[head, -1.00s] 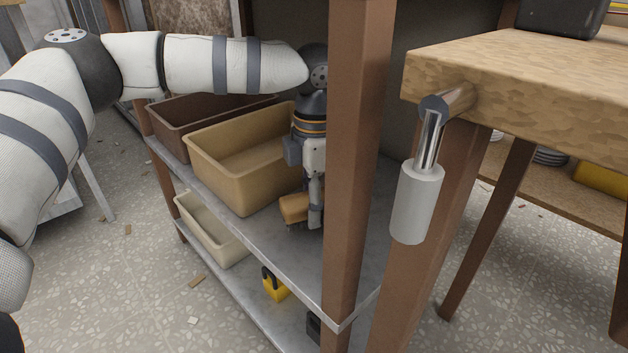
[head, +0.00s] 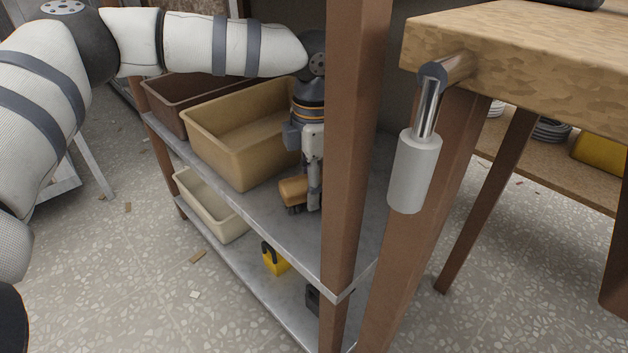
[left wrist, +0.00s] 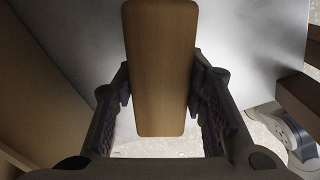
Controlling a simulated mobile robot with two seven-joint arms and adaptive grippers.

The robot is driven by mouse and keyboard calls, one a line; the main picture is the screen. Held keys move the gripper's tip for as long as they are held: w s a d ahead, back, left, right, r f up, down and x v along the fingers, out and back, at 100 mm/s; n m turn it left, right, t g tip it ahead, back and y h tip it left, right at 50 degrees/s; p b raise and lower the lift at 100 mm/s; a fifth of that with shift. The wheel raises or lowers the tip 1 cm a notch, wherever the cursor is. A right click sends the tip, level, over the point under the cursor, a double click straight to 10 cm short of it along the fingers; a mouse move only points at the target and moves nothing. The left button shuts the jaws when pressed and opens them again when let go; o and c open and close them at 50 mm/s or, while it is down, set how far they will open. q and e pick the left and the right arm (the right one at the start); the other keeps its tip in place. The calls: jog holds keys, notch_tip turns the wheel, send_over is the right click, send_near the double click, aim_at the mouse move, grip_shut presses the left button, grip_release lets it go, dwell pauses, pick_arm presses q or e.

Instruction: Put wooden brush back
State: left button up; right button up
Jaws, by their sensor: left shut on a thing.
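The wooden brush (head: 294,190) has a tan wooden back and dark bristles below. It is at the metal shelf (head: 264,220), beside the tan bin. I cannot tell whether its bristles touch the shelf. My left gripper (head: 314,200) points down and is shut on the brush, partly behind the brown post. In the left wrist view the brush's wooden back (left wrist: 160,70) lies lengthwise between the two fingers, with the pads at its sides. My right gripper is not in view.
A tan bin (head: 213,157) and a brown bin (head: 165,118) stand on the same shelf. The brown post (head: 352,170) rises close to my left gripper. A cream bin (head: 205,212) and a yellow item (head: 274,260) are on the lower shelf. A wooden worktop (head: 500,65) is at right.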

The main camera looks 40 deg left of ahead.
pick_arm(q)
jog(key=shift+f, duration=0.2)
jog(key=o, duration=1.3)
notch_tip(320, 180, up, 8)
jog(key=shift+f, duration=0.25)
jog(key=shift+s, duration=0.1)
